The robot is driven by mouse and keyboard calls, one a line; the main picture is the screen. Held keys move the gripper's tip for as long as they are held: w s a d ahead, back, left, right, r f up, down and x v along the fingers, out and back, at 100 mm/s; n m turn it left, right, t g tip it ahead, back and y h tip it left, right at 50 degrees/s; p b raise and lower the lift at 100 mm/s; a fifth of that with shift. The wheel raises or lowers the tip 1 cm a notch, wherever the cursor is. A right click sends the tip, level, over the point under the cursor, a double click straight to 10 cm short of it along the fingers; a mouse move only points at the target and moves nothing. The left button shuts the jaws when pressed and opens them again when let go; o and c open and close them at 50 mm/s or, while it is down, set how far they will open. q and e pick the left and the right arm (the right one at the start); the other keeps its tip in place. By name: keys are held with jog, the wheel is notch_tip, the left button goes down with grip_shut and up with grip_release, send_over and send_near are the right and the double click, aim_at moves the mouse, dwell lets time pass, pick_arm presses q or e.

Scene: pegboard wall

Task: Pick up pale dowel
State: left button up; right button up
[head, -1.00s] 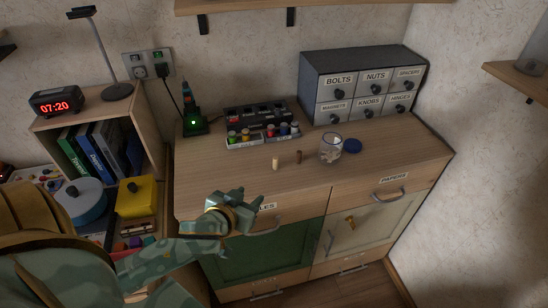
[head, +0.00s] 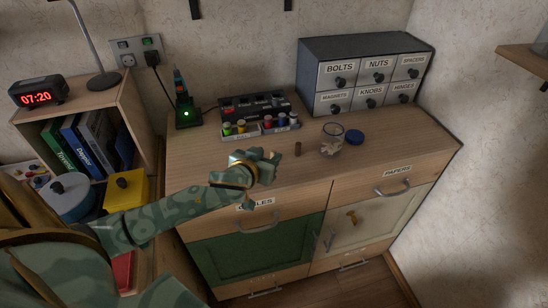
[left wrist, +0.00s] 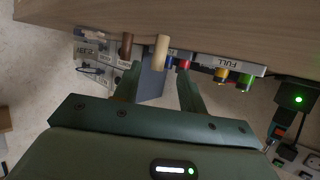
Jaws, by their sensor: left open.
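The pale dowel (left wrist: 161,50) stands upright on the wooden cabinet top, seen in the left wrist view just beyond my left gripper's fingertips and roughly in line with the gap between them. In the head view the pale dowel is hidden behind my left gripper (head: 272,165). My left gripper (left wrist: 157,78) is open and empty, reaching over the cabinet's front part. A darker brown dowel (head: 298,149) stands beside the pale one; it also shows in the left wrist view (left wrist: 126,46). My right gripper is not in view.
Behind are a rack of coloured bottles (head: 262,128) and a labelled drawer unit (head: 309,75). A device with a green light (head: 187,114) stands at the left. The cabinet top's right side (head: 420,140) is clear.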

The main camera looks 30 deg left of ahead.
aim_at(272, 154)
pick_arm(q)
jog(key=x, duration=0.2)
jog(key=b+x, duration=0.1)
jog(key=x, duration=0.1)
jog(key=shift+w+d+f, duration=0.1)
jog(key=shift+d+f, duration=0.05)
jog(key=shift+f, duration=0.25)
jog(key=shift+r, duration=0.1)
grip_shut()
